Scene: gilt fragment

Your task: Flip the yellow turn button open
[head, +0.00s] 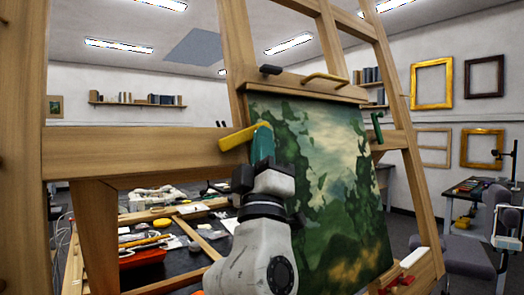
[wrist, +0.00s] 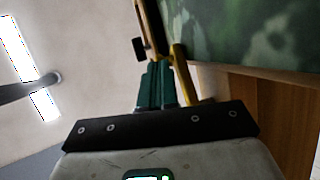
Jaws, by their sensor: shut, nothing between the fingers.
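The yellow turn button (head: 240,137) sits on the easel's wooden crossbar at the left edge of the painting (head: 325,180). It slants, its left end lower than its right. My gripper (head: 262,132) is shut and empty, its teal fingers pointing up at the button's right end and hiding part of it. In the wrist view the closed fingers (wrist: 157,75) stand just left of a yellow bar (wrist: 182,75), which looks like the turn button. I cannot tell whether they touch.
A green turn button (head: 377,127) is at the painting's right edge. A black one (head: 270,69) and another yellowish one (head: 325,77) are on the top bar. The easel's wooden posts (head: 234,50) stand close around my arm. A cluttered dark table (head: 170,262) lies behind at left.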

